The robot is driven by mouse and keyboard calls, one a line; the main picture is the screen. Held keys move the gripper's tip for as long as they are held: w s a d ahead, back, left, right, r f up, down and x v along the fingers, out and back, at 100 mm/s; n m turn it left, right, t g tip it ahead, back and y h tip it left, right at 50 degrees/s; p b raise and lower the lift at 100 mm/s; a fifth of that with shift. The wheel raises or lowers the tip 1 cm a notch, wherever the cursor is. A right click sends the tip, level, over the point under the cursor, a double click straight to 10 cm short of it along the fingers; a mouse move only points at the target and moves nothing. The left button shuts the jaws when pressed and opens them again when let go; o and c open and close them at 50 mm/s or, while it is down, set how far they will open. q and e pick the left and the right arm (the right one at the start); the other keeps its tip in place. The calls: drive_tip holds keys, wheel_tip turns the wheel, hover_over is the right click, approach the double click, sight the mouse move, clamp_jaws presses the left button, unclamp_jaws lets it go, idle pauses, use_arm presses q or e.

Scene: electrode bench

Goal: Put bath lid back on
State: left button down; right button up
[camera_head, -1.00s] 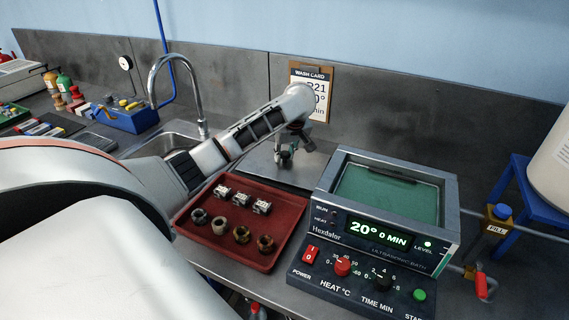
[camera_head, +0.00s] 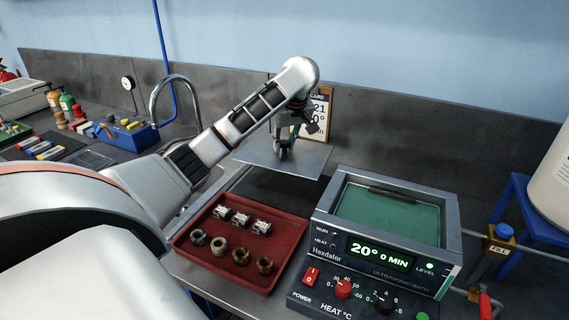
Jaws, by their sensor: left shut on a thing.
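The bath lid (camera_head: 262,152) is a flat grey metal plate. My left gripper (camera_head: 283,150) is shut on it near its middle and holds it up above the bench, behind the red tray and to the left of the bath. The gripper's fingertips and the lid's handle are small and partly hidden. The ultrasonic bath (camera_head: 450,215) stands at the right with its top open, and greenish liquid shows inside. Its display reads 20° 0 MIN. My right gripper is not in view.
A red tray (camera_head: 277,277) with several metal and brown ring-shaped parts lies left of the bath. A wash card (camera_head: 321,104) leans at the back wall, partly behind my arm. A blue stand and valves are right of the bath.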

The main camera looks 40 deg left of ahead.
sight(284, 142)
use_arm(q)
wheel_tip(284, 142, up, 12)
idle(1.0)
